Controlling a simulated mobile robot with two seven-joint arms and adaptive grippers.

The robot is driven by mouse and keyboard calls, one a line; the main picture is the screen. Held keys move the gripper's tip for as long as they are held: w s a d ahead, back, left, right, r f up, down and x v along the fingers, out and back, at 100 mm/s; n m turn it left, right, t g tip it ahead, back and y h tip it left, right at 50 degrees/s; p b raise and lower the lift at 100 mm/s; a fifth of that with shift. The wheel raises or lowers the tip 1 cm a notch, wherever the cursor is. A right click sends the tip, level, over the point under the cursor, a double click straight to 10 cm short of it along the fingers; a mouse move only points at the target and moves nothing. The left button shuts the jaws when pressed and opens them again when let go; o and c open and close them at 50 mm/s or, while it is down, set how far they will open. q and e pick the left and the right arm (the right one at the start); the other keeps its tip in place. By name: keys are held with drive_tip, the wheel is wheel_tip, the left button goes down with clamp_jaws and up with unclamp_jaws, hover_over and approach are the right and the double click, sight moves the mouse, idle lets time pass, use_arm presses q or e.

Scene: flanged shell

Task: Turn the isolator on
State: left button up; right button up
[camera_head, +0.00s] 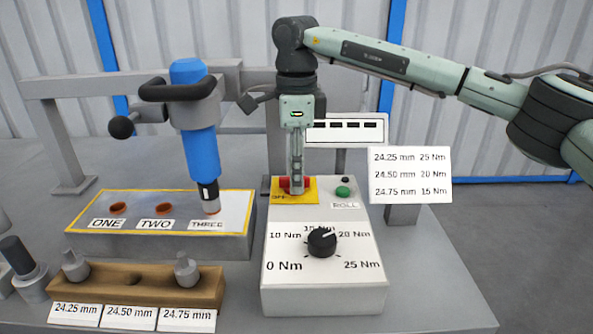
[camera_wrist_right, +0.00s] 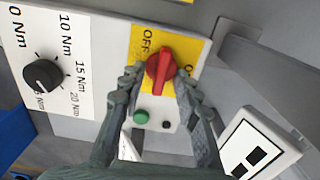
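The isolator is a red rotary knob (camera_wrist_right: 160,68) on a yellow plate (camera_wrist_right: 148,42) at the back of the control box. In the wrist view an OFF label shows beside it, and another label is mostly hidden. In the head view the red knob (camera_head: 283,184) is partly covered by my right gripper (camera_head: 296,188), which points down over it. In the wrist view my right gripper (camera_wrist_right: 158,78) is open, with a fingertip on either side of the knob and visible gaps between. My left gripper is not in view.
The box also carries a black torque dial (camera_head: 322,241) and a green button (camera_head: 342,191). A blue power tool (camera_head: 197,140) stands at hole THREE, left of my gripper. A wooden holder (camera_head: 130,283) with sockets is at front left. A torque sign (camera_head: 410,175) stands right.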

clamp_jaws()
